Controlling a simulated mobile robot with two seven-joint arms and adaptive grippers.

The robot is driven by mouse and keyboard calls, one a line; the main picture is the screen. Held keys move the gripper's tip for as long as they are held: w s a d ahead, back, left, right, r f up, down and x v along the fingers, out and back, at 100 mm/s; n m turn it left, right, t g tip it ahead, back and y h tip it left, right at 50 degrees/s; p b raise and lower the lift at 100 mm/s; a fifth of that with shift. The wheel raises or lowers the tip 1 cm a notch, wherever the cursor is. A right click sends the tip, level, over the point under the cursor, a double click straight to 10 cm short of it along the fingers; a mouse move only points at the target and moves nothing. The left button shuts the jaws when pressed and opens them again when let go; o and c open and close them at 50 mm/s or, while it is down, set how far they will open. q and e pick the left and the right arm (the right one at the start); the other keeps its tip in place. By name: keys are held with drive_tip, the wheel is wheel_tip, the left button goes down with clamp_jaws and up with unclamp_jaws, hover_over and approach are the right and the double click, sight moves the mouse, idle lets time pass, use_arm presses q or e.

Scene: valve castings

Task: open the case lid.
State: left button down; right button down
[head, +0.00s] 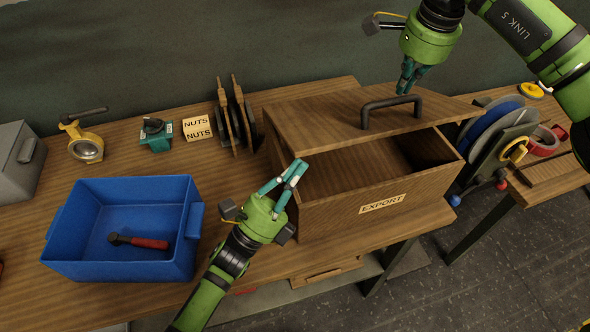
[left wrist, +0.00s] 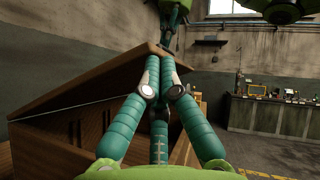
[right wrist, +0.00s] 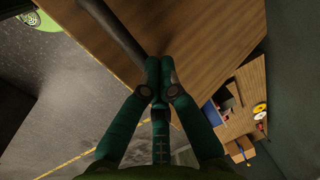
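The wooden case (head: 335,215) with an EXPORT label stands at the bench's front edge. Its lid (head: 335,120) is partly open, tilted with the front edge raised, and the inside shows below it. A dark bar handle (head: 390,103) is on the lid; it also shows in the right wrist view (right wrist: 115,35). My left gripper (head: 299,168) is at the lid's front left corner, fingertips together in the left wrist view (left wrist: 166,55); contact is unclear. My right gripper (head: 403,90) is just behind the handle's right end, fingertips together, not around the handle.
A blue bin (head: 75,225) holding a red-handled hammer (head: 138,242) is left of the case. A rack of discs (head: 490,130) is close on the right.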

use_arm(q)
drive_tip(key=shift+r, duration=0.15)
drive_tip(key=shift+w+a+r, duration=0.1)
drive_tip(key=shift+w+r, duration=0.05)
drive_tip(key=shift+r, duration=0.4)
drive_tip(key=shift+w+a+r, duration=0.1)
drive_tip(key=shift+w+r, duration=0.05)
drive_tip(key=shift+r, duration=0.4)
use_arm(e)
drive_tip(key=shift+s+f, duration=0.15)
drive_tip(key=shift+f, duration=0.05)
drive_tip(key=c, duration=1)
unclamp_jaws()
drive_tip(key=shift+c, duration=0.2)
drive_tip(key=shift+d, duration=0.1)
use_arm(q)
drive_tip(key=shift+d, duration=0.1)
